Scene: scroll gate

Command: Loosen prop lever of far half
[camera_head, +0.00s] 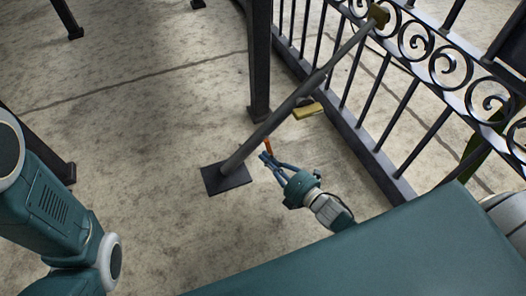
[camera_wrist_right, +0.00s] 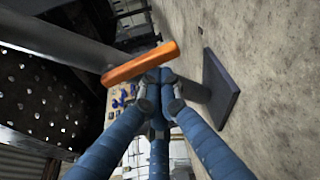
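A grey prop (camera_head: 290,105) slants from a dark square base plate (camera_head: 226,178) on the floor up to a bracket (camera_head: 379,16) on the scrolled gate (camera_head: 425,45). A small orange lever (camera_head: 267,145) sticks out low on the prop, and it also shows in the right wrist view (camera_wrist_right: 140,63). My right gripper (camera_head: 264,156) has its blue fingers drawn together, with the tips (camera_wrist_right: 158,78) at the lever's lower edge. I cannot tell whether the tips touch or pinch it. My left gripper is out of view; only my left arm shows.
A yellow block-like piece (camera_head: 308,111) lies at the gate's foot beside a dark post (camera_head: 259,60). More dark posts (camera_head: 66,18) stand at the left. The concrete floor (camera_head: 140,130) left of the prop is clear.

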